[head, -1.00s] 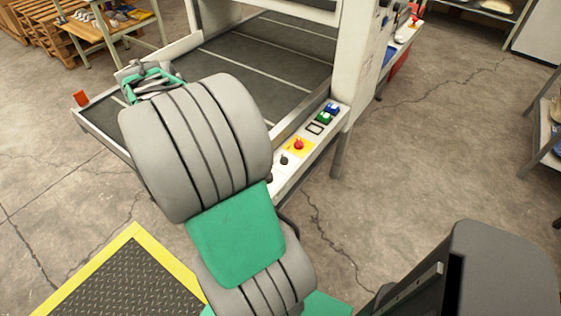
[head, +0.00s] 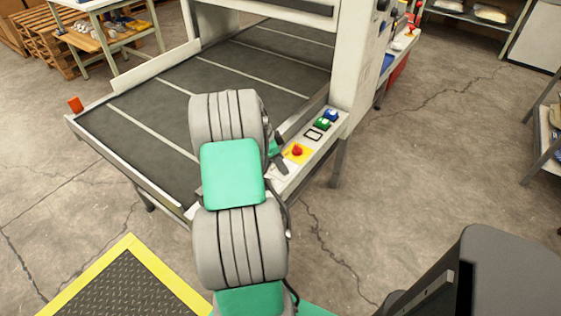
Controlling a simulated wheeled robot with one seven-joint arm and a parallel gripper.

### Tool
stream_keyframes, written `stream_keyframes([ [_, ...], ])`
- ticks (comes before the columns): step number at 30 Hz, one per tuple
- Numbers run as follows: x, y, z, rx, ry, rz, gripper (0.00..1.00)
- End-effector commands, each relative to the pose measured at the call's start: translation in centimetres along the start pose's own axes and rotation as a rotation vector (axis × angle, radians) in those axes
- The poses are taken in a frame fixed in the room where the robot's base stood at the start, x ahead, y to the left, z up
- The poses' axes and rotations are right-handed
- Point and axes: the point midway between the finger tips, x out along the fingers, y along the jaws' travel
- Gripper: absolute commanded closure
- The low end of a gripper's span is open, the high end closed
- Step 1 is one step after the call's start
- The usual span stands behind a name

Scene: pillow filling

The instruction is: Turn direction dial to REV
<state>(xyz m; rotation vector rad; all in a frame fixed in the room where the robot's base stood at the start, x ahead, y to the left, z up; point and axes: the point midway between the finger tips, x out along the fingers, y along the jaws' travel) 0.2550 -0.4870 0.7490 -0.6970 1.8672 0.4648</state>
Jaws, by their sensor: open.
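The control panel (head: 318,146) runs along the near right edge of the machine. It carries a red mushroom button (head: 297,150) on a yellow plate, a green switch (head: 322,124) and a blue switch (head: 331,113). My gripper (head: 280,166) is at the panel's near end, just left of the yellow plate, mostly hidden behind my arm. A dark finger shows over the panel; whether it touches is unclear. The small black knobs at this end are covered now, so I cannot make out the direction dial or its setting.
The machine's dark conveyor bed (head: 235,75) with pale stripes lies left of the panel. A yellow-edged mat (head: 110,285) lies on the floor at lower left.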

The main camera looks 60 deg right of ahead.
Motion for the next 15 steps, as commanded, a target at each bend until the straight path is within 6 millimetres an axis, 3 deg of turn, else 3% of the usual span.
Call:
stream_keyframes([
  [2, -0.03, 0.0, 0.0, 0.0, 0.0, 0.0, 0.48],
  [15, -0.06, 0.01, 0.01, -0.001, 0.0, 0.0, 0.84],
])
